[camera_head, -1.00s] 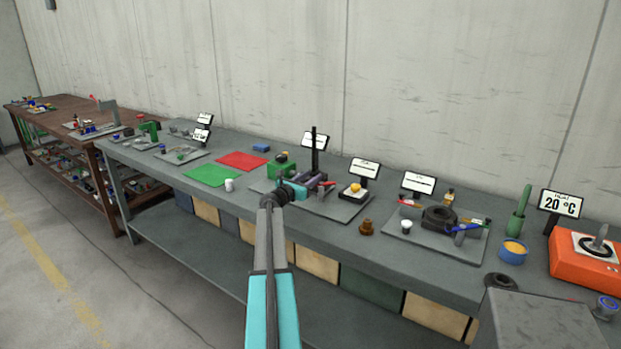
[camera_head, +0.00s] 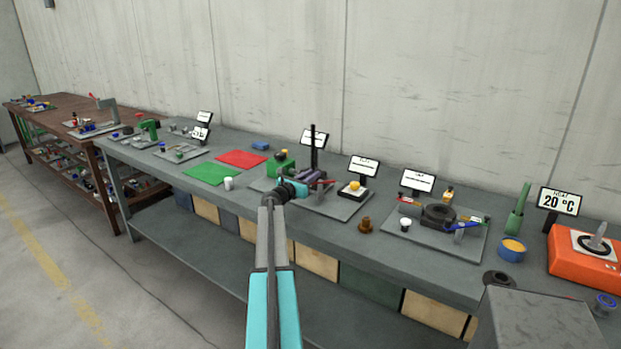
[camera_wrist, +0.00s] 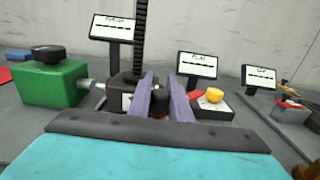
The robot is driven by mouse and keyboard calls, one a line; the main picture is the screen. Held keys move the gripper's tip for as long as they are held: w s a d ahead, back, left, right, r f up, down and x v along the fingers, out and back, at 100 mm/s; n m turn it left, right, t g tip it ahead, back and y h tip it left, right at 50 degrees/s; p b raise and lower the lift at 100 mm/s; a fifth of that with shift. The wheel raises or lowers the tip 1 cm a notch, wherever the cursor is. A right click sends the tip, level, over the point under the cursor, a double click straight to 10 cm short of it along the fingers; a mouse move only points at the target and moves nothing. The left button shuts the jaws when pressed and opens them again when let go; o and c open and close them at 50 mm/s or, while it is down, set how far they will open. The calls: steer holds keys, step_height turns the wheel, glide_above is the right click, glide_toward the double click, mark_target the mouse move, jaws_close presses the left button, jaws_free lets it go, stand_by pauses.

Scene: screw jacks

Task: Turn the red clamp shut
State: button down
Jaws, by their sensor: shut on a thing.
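My gripper (camera_wrist: 164,108) is at the middle of the bench, at the foot of a tall black toothed post (camera_wrist: 139,38), which also shows in the head view (camera_head: 313,150). Its two purple fingers stand either side of a dark knob with a dull red top (camera_wrist: 160,102), which looks like part of the red clamp. The fingers are shut on it. A bright red piece (camera_wrist: 194,95) shows just right of the right finger; it also shows in the head view (camera_head: 322,184). The fingers and wrist hide most of the clamp's base, and I cannot tell how far it is turned.
A green block with a black knob (camera_wrist: 52,82) stands close on the left, joined by a metal rod. A dial with a yellow knob (camera_wrist: 212,98) and small signs (camera_wrist: 197,64) stand to the right.

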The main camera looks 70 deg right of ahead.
steer(key=shift+w+d+r+t, duration=0.15)
steer(key=shift+w+d+t, duration=0.05)
steer(key=shift+d+t, duration=0.15)
steer(key=shift+n, duration=0.3)
steer(key=shift+a+f+n+t+b, duration=0.25)
steer(key=shift+n+t+b, duration=0.25)
steer(key=shift+t+b, duration=0.4)
steer(key=shift+a+t+h, duration=0.1)
steer(key=shift+t+h, duration=0.15)
steer(key=shift+h, duration=0.05)
steer(key=shift+a+n+t+b, duration=0.1)
steer(key=shift+n+t+b, duration=0.4)
steer(key=shift+b, duration=0.05)
steer(key=shift+a+n+t+b, duration=0.2)
steer(key=shift+n+t+b, duration=0.3)
steer(key=shift+t, duration=0.35)
steer(key=shift+a+n+t+b, duration=0.2)
steer(key=shift+n+t+b, duration=0.2)
steer(key=shift+n+t, duration=0.35)
steer(key=shift+s+a+n+t+y+b, duration=0.15)
steer(key=shift+n+t+y+b, duration=0.25)
steer(key=shift+n+t, duration=0.45)
steer(key=shift+s+a+n+t+y+b, duration=0.1)
steer(key=shift+a+n+t+y+b, duration=0.25)
steer(key=shift+t, duration=0.95)
steer(key=shift+s+a+n+t+y+b, duration=0.1)
steer(key=shift+n+t+y+b, duration=0.35)
steer(key=shift+n+t, duration=0.45)
stand_by(1.0)
